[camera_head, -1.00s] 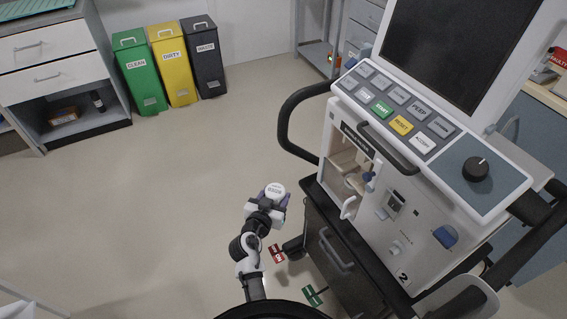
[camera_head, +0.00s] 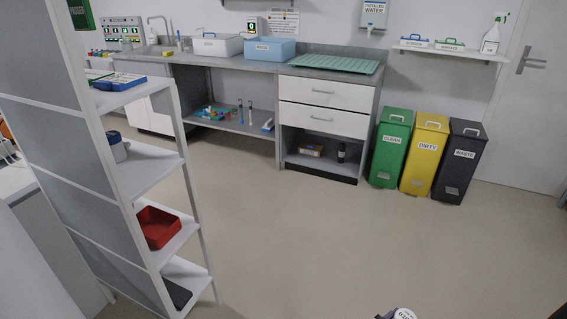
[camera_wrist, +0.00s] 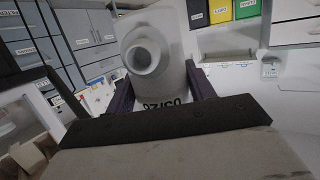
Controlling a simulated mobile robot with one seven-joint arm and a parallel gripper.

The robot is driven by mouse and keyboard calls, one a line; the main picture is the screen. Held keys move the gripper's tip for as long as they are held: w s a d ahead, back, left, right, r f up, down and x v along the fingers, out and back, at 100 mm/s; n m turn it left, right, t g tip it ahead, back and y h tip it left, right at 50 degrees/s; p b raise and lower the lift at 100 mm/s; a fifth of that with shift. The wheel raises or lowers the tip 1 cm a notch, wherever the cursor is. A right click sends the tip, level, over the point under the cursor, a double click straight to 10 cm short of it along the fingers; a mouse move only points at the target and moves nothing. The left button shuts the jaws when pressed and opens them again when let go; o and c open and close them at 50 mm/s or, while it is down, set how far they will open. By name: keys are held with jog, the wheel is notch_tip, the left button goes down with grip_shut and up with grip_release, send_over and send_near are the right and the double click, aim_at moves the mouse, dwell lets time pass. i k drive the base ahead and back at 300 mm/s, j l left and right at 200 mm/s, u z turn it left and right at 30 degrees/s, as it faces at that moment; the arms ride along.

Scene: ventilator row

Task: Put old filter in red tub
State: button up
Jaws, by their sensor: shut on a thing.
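The old filter, a white rounded piece with a round port and dark printing (camera_wrist: 177,72), fills the middle of the wrist view. My gripper (camera_wrist: 160,92) is shut on it, with a dark purple finger on each side. In the head view only the filter's white top (camera_head: 404,314) shows at the bottom edge, and most of my gripper is cut off. The red tub (camera_head: 157,228) sits on a lower shelf of the white rack at the left. Its inside looks empty, and it is well apart from my gripper.
The white shelf rack (camera_head: 150,172) has posts around the tub's shelf, with a dark flat thing (camera_head: 176,292) below. Green (camera_head: 391,150), yellow (camera_head: 424,155) and black (camera_head: 460,160) bins stand at the back right. The floor (camera_head: 300,240) between is clear.

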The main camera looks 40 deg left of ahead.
aim_at(155, 232)
jog(key=i+j+u, duration=0.55)
jog(key=j, duration=0.15)
jog(key=i+j+u, duration=0.1)
jog(key=i+u, duration=0.55)
jog(key=i+l+u, duration=0.55)
jog(key=i+l, duration=0.15)
jog(key=i+l+u, duration=0.2)
jog(key=l, duration=0.2)
jog(key=l+u, duration=0.25)
jog(key=l, duration=0.2)
jog(key=l+u, duration=0.2)
jog(key=l, duration=0.2)
jog(key=k+l+u, duration=0.25)
jog(key=l, duration=0.15)
jog(key=k+l+u, duration=0.8)
jog(key=l, duration=0.15)
jog(key=i, duration=0.3)
